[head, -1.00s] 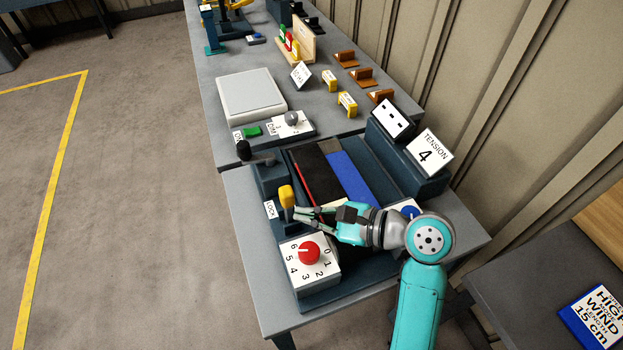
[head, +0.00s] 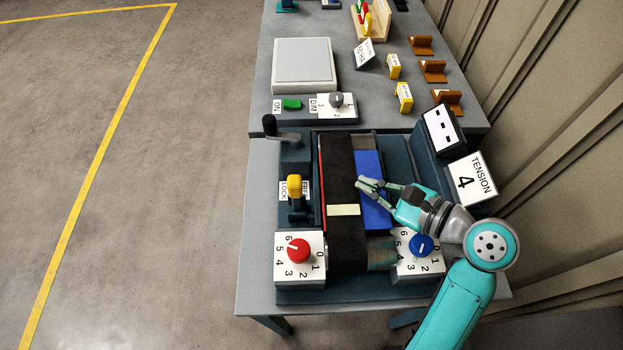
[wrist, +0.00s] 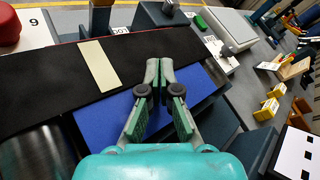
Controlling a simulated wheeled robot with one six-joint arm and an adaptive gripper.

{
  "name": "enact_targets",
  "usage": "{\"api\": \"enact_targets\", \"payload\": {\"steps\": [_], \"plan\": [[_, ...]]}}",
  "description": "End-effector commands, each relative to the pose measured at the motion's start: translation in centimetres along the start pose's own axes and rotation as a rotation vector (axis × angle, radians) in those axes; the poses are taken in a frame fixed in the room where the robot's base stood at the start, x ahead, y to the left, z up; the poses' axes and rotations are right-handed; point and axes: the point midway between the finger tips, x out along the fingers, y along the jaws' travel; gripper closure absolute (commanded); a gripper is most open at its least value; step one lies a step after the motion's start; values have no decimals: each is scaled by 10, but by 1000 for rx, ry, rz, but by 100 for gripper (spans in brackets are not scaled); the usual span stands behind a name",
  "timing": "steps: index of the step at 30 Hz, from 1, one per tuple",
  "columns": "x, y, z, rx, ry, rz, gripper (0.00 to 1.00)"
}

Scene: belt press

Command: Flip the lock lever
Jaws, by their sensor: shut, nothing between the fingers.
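The lock lever (head: 295,187) has a yellow knob on a dark stem and stands on the left side of the belt press. A LOCK label (head: 284,192) is to its left and a partly covered second label (head: 307,189) to its right. I cannot tell for sure which way it is set. My gripper (head: 365,184) is shut and empty, to the right of the lever and apart from it, over the black belt's edge and the blue strip.
The black belt (head: 342,170) with a pale patch lies between lever and gripper. A red dial (head: 298,250) and blue dial (head: 421,245) sit at the front. A black-knobbed crank (head: 271,126) is behind the lever. A TENSION 4 sign (head: 471,178) stands right.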

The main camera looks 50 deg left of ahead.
Motion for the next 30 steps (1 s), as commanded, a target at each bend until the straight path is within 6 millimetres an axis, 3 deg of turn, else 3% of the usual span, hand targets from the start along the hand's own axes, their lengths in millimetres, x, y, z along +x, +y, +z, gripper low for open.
{"api": "enact_targets", "payload": {"steps": [14,30], "plan": [[6,4,4,0,-1,2,100],[49,36,36,-1,-1,2,100]]}}
